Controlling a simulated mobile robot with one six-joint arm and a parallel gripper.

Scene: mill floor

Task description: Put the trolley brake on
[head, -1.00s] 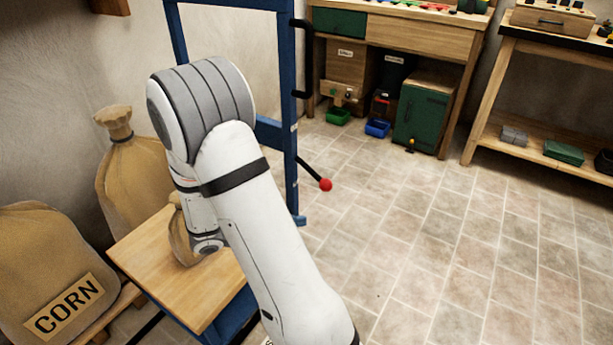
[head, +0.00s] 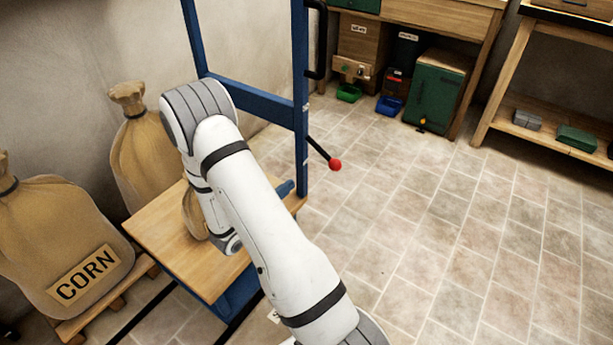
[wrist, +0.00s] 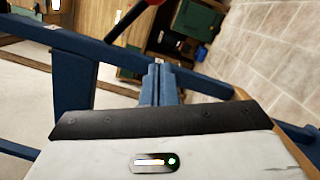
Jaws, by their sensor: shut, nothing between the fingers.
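The trolley has a blue frame (head: 300,95) and a wooden deck (head: 165,240). Its brake lever, a black rod with a red knob (head: 335,164), slants down to the right from the blue post in the head view. In the wrist view the black rod (wrist: 126,20) crosses the top, with the knob at the top edge. My gripper (wrist: 157,84) has its blue fingers shut together and empty, pointing toward the lever and apart from it. In the head view my arm hides most of the gripper; blue fingertips (head: 286,189) show near the post's base.
A small sack (head: 193,213) stands on the deck, partly behind my arm. A CORN sack (head: 65,245) and another tan sack (head: 145,150) stand at left. A workbench (head: 430,22) and a shelf table (head: 555,140) stand at the back. The tiled floor at right is clear.

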